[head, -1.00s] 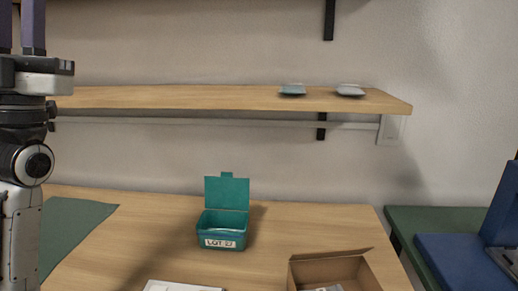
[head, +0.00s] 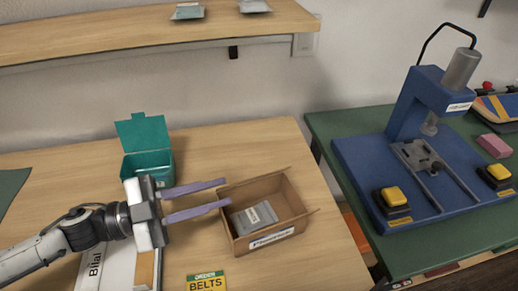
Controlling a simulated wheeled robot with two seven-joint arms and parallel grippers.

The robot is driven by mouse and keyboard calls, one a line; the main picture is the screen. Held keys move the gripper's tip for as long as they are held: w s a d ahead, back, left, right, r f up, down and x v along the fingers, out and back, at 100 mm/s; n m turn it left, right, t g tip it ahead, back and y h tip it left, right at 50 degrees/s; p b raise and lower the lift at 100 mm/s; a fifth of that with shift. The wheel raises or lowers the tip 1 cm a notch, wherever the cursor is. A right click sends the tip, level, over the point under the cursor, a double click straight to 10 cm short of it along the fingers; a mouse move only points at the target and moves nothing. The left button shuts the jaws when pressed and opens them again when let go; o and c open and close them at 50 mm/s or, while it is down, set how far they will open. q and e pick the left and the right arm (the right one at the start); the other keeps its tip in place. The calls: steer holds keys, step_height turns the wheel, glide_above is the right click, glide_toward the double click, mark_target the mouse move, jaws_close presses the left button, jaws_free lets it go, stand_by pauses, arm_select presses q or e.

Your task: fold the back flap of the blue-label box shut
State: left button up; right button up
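An open brown cardboard box (head: 297,222) stands on the table in the head view, with a pale label (head: 271,238) on its front. I see no clearly blue label on it. A grey packet (head: 254,217) lies inside. Its top is open, and I cannot clearly tell a back flap from the rim. My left gripper (head: 228,192) comes in from the left with its two purple fingers apart and nothing between them. Its fingertips are at the box's left side; I cannot tell whether they touch it. My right gripper is not in view.
A teal box (head: 147,165) with its lid up stands behind my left gripper. A white printed sheet (head: 92,270) and a yellow-green belts card (head: 206,282) lie at the front. A blue press (head: 410,120) stands on the green table at right. The wooden shelf (head: 120,32) hangs above.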

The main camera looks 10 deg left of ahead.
mark_target(257, 178)
arm_select(q)
steer(key=shift+t+y, duration=0.3)
steer(key=shift+t, duration=0.1)
steer(key=x, duration=0.6)
steer(key=w+f+p+x, duration=0.1)
steer(key=x, duration=0.2)
steer(key=shift+w, duration=0.25)
steer(key=shift+a, duration=0.1)
jaws_close()
